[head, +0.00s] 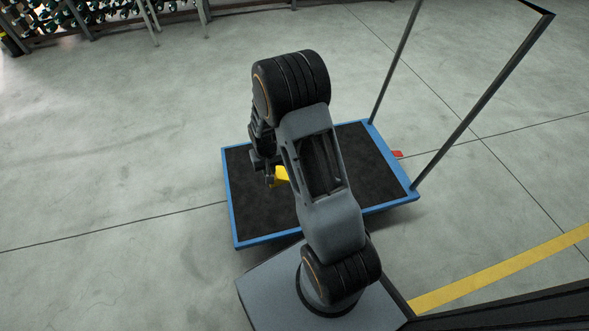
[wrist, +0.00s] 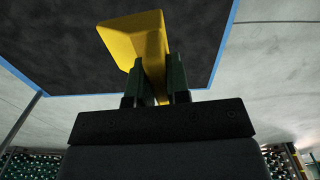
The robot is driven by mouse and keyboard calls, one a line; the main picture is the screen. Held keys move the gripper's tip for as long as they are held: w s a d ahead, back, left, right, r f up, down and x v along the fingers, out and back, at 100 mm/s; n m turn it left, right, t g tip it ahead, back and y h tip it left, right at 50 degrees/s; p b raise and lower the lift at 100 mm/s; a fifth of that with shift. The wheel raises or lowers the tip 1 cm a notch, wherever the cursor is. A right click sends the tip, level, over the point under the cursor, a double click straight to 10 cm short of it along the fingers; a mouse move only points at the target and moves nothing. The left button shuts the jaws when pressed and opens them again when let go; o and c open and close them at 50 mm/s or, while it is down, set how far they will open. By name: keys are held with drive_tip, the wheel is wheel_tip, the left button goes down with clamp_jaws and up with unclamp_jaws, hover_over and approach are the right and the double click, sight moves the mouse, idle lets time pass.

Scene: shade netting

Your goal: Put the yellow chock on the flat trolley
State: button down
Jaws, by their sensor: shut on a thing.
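My gripper (head: 270,178) is also over the deck, left of the arm links. In the wrist view the wedge-shaped chock (wrist: 134,42) sits between the two fingers of my gripper (wrist: 159,82), which is shut on it. The trolley's dark deck with its blue rim (wrist: 236,25) fills the upper part behind it. I cannot tell whether the chock touches the deck.
The trolley's tall grey handle frame (head: 455,140) rises at its right end. A small red thing (head: 397,154) shows by that end. A rack with many small items (head: 80,15) stands at the top left. The concrete floor at left is clear. A yellow line (head: 500,269) crosses the floor at lower right.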

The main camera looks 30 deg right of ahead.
sight(277, 173)
drive_tip(key=shift+m, duration=0.6)
drive_tip(key=d+f, duration=0.1)
drive_tip(key=f, duration=0.1)
drive_tip(key=d+f, duration=0.1)
drive_tip(key=f, duration=0.1)
drive_tip(key=s+f, duration=0.1)
drive_tip(key=f, duration=0.1)
drive_tip(key=shift+d, duration=0.4)
drive_tip(key=shift+w+d+f+b, duration=0.65)
drive_tip(key=shift+d+f+b, duration=0.8)
drive_tip(key=shift+d+f, duration=0.65)
drive_tip(key=shift+w+d+f+b, duration=0.6)
drive_tip(key=shift+d+f+b, duration=0.85)
drive_tip(key=shift+d+f, duration=0.65)
drive_tip(key=shift+w+d+f+b, duration=0.65)
drive_tip(key=shift+d+f+b, duration=0.8)
drive_tip(key=shift+d+f, duration=0.6)
drive_tip(key=shift+a+f, duration=0.1)
drive_tip(key=shift+f, duration=0.15)
drive_tip(key=c, duration=1.1)
unclamp_jaws()
